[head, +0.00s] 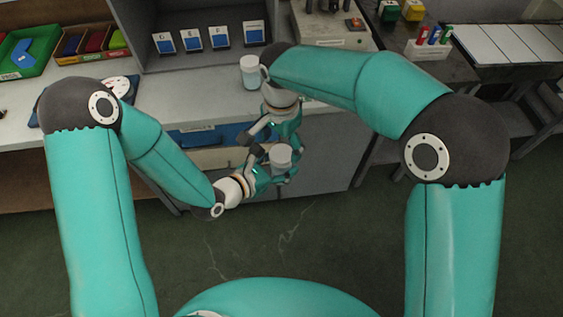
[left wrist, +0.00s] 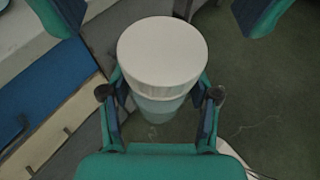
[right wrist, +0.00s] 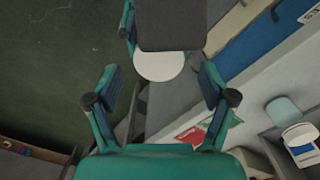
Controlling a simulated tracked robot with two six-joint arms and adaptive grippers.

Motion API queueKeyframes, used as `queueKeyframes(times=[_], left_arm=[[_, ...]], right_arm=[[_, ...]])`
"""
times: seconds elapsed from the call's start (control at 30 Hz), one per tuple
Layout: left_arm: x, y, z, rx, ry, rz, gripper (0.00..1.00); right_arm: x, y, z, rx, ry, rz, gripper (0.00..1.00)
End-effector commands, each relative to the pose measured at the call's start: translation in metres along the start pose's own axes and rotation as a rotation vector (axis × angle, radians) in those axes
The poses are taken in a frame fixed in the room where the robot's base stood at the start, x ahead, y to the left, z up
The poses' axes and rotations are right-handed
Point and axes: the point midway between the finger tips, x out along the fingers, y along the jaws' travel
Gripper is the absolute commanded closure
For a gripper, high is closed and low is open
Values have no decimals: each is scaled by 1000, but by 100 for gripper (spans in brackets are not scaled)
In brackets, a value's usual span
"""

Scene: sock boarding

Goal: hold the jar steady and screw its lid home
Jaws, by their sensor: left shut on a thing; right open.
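A jar with a wide white lid (head: 281,153) is held over the floor in front of the counter. In the left wrist view the white lid (left wrist: 162,50) covers the top of the pale, see-through jar (left wrist: 158,106). My left gripper (left wrist: 162,84) is shut on the jar's sides below the lid. My right gripper (right wrist: 160,82) is open and empty. Its fingers stand wide apart above the lid, apart from it, on either side in the left wrist view. In the right wrist view the lid (right wrist: 160,66) is partly covered by a dark block. How tightly the lid sits cannot be told.
A second pale jar with a white lid (head: 249,64) stands on the counter (head: 215,95) behind my right forearm. Card stands (head: 192,39) stand in a grey bay. Bins (head: 88,42) are at the left. A blue drawer front (head: 195,138) lies close behind my grippers. The floor below is clear.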

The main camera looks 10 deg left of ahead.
Motion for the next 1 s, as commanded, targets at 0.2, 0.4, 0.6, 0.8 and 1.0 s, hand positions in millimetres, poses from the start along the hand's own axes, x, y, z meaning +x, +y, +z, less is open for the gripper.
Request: queueKeyframes(times=[0.2,0.4,0.6,0.8,1.0], left_arm=[[0,0,1,0,-2,1,100],[0,0,1,0,-2,1,100],[0,0,1,0,-2,1,100],[0,0,1,0,-2,1,100],[0,0,1,0,-2,1,100]], right_arm=[[-18,0,0,0,0,0,17],[-19,0,0,0,0,2,17],[-20,0,0,-22,0,0,21],[-25,-1,-1,-199,6,-6,21],[-34,-3,-3,-568,17,-13,21]])
